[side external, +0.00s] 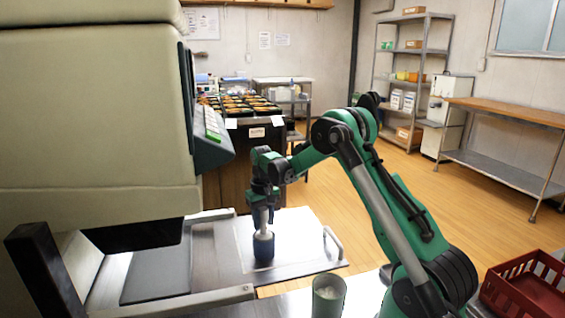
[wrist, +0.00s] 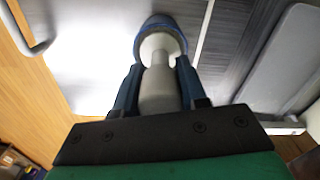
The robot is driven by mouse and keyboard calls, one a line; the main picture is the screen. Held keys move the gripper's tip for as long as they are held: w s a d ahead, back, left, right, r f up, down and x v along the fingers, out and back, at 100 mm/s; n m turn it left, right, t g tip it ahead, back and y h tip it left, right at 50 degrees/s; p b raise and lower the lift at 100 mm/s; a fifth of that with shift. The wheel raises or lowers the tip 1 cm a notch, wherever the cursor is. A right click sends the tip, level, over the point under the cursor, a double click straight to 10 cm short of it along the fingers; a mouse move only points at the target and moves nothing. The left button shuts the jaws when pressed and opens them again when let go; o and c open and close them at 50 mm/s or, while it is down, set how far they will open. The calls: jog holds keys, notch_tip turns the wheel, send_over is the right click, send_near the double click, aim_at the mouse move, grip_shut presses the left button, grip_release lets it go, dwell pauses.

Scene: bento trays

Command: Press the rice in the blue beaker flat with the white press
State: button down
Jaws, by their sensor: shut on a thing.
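The blue beaker (side external: 263,250) stands upright on the pale metal plate in the side external view. It also shows at the top of the wrist view (wrist: 160,19). My gripper (side external: 263,208) is above the beaker, pointing down, and is shut on the handle of the white press (wrist: 158,90). The fingers (wrist: 158,78) lie on both sides of the handle. The press's wide white foot is at the beaker's mouth and seems partly inside it. I cannot tell whether it touches the rice. The rice in the blue beaker is hidden.
A grey-green beaker (side external: 328,303) with white contents stands in the foreground. A red crate (side external: 528,290) is at the lower right. A large cream machine (side external: 95,120) closes off the left. The plate (side external: 295,232) has bare room right of the blue beaker, up to a metal handle (side external: 333,243).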

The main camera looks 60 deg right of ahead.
jog(key=shift+f, duration=0.8)
dwell(3.0)
jog(key=shift+r, duration=3.75)
jog(key=shift+r, duration=0.1)
jog(key=shift+r, duration=1.9)
